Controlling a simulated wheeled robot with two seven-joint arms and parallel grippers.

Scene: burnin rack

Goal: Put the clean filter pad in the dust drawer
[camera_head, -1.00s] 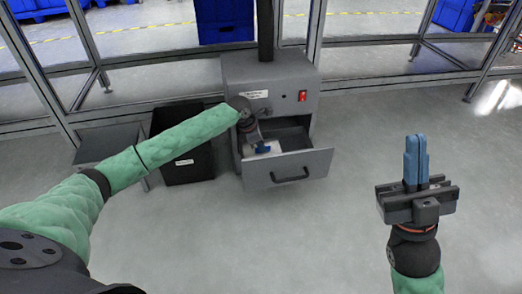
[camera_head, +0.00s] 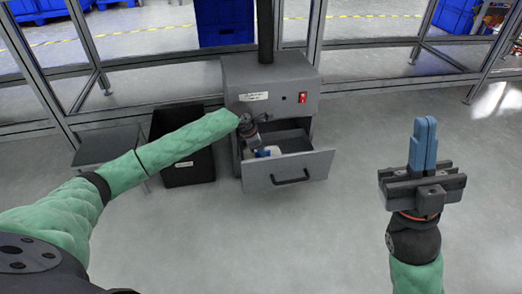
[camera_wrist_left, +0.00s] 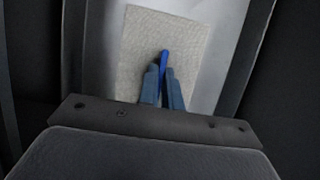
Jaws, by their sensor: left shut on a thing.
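The dust drawer (camera_head: 312,167) is pulled open at the front of the grey cabinet. My left gripper (camera_head: 262,153) reaches down into it. In the left wrist view the filter pad (camera_wrist_left: 190,38) is a cream, textured rectangle with a blue tab (camera_wrist_left: 165,56). My left fingers (camera_wrist_left: 163,78) are shut on this tab. The pad lies flat over the drawer's pale floor, between its side walls; I cannot tell whether it touches the floor. In the head view the pad shows only as a small pale patch. My right gripper (camera_head: 423,145) is shut and empty, away from the cabinet.
The cabinet (camera_head: 285,80) has a red switch (camera_head: 303,98). A black bin (camera_head: 187,172) stands left of it, with a grey table (camera_head: 105,147) farther left. Framed glazing runs behind. The floor (camera_head: 330,230) in front of the drawer is clear.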

